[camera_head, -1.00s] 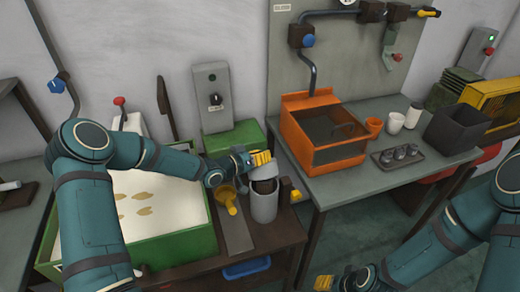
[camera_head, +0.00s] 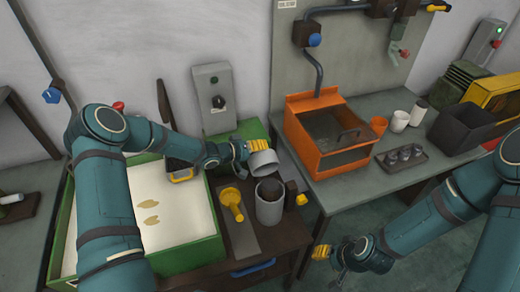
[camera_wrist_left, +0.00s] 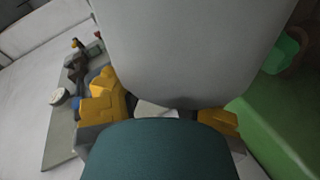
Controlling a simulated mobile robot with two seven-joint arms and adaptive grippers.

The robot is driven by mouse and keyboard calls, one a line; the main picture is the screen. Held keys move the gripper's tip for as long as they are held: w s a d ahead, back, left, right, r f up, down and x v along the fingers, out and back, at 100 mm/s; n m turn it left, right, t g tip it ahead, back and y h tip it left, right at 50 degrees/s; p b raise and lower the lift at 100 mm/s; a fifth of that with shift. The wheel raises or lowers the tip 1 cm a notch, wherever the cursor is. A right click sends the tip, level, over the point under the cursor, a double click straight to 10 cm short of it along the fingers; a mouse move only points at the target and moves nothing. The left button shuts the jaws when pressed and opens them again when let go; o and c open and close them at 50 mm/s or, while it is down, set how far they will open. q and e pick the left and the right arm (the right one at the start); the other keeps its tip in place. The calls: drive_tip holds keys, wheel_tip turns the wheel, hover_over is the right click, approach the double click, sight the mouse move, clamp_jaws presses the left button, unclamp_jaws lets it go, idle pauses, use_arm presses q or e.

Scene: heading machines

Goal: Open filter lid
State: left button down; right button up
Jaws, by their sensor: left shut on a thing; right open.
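The filter (camera_head: 270,207) is an upright grey cylinder on the brown bench. Its top is uncovered and a dark brown core shows inside. The grey filter lid (camera_head: 263,163) is off the filter, slightly above and behind its mouth, with a visible gap. My left gripper (camera_head: 246,150) is shut on the lid. In the left wrist view the lid (camera_wrist_left: 195,45) fills the upper middle, between the yellow fingers of the gripper (camera_wrist_left: 165,110). My right gripper (camera_head: 325,264) is open and empty, low over the floor to the right of the bench.
A yellow-handled tool (camera_head: 232,202) lies left of the filter, and a yellow-tipped part (camera_head: 301,199) sits at its right. A green-rimmed tray (camera_head: 185,256) stands at the left. An orange glass-fronted box (camera_head: 322,165) and small cups (camera_head: 400,121) occupy the right table.

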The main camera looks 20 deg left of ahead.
use_arm(q)
drive_tip(key=f, duration=0.1)
drive_tip(key=w+a+f, duration=0.1)
drive_tip(key=w+a+f+b, duration=0.1)
drive_tip(key=shift+w+f, duration=0.1)
drive_tip(key=shift+f, duration=0.1)
drive_tip(key=shift+w+a+f, duration=0.1)
drive_tip(key=shift+w+f, duration=0.05)
drive_tip(key=shift+f, duration=0.1)
use_arm(e)
drive_tip(key=shift+w+a+f, duration=0.1)
drive_tip(key=shift+w+f, duration=0.1)
drive_tip(key=shift+f, duration=0.3)
drive_tip(key=shift+w+f, duration=0.15)
drive_tip(key=shift+f, duration=0.3)
use_arm(q)
drive_tip(key=c, duration=0.7)
unclamp_jaws()
drive_tip(key=v, duration=0.8)
drive_tip(key=r+v, duration=0.1)
drive_tip(key=v, duration=0.3)
drive_tip(key=shift+w, duration=0.15)
